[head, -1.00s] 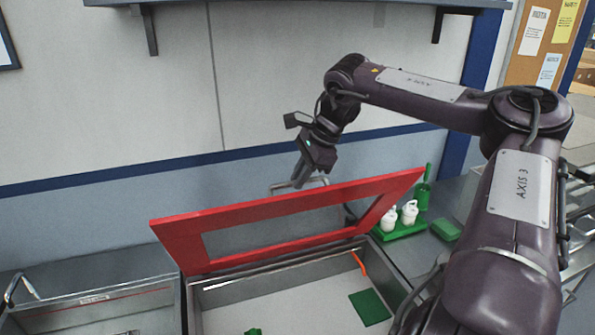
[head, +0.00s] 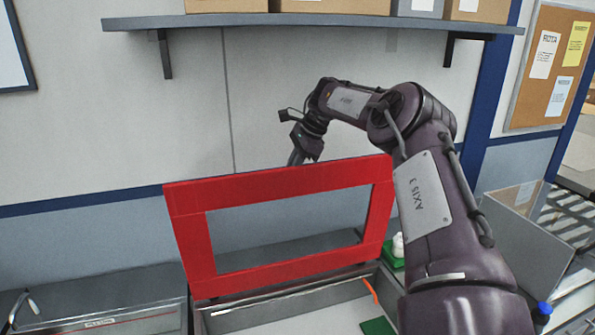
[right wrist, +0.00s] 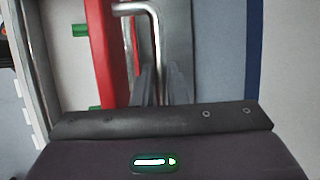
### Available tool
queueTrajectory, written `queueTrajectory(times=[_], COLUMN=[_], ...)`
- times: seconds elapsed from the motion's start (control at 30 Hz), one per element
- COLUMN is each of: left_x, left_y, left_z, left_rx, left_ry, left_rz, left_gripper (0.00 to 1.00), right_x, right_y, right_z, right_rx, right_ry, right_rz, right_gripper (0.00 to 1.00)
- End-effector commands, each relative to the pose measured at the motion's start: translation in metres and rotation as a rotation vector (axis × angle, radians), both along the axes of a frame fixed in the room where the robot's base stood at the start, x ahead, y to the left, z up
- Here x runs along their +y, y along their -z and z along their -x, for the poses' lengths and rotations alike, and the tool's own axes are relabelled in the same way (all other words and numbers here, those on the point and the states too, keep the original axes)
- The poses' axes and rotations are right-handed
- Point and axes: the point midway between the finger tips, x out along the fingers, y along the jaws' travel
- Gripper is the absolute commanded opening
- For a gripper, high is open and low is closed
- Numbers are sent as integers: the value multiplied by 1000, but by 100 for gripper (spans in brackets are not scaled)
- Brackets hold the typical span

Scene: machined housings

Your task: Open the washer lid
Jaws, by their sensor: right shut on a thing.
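The washer lid, a red frame with a see-through middle (head: 188,235), stands nearly upright along the back of the open metal washer tub (head: 300,298). My right gripper (head: 297,160) is behind the lid's top edge in the head view. The right wrist view shows the bent metal lid handle (right wrist: 157,40) running between the gripper's fingers (right wrist: 158,85), and the gripper is shut on it. The red lid edge (right wrist: 103,45) is just left of the handle there. In the head view the lid hides the handle. My left gripper is not in view.
A shelf (head: 300,22) with boxes is on the wall above. A white bottle (head: 398,245) stands on a green tray to the right of the tub, partly hidden by my right arm. A green pad (head: 377,326) lies in the tub. Another metal basin (head: 110,295) is at the left.

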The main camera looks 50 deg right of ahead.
Motion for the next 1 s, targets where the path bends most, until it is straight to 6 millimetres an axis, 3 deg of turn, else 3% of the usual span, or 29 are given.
queueTrajectory(times=[0.03, 0.37, 0.8, 0.83, 1.0], left_x=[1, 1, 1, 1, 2], left_y=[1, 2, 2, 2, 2], left_z=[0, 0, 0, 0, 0], left_rx=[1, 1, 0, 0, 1], left_ry=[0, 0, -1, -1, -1], left_rz=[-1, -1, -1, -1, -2], left_gripper=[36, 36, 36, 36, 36], right_x=[-2, -9, -10, -10, -10], right_y=[13, 14, 14, 14, 12], right_z=[1, -11, -12, -12, -13], right_rx=[24, 24, 25, 25, 20], right_ry=[0, -1, 1, 2, 0], right_rz=[-4, -7, -7, -7, -5], right_gripper=[0, 0, 0, 14, 34])
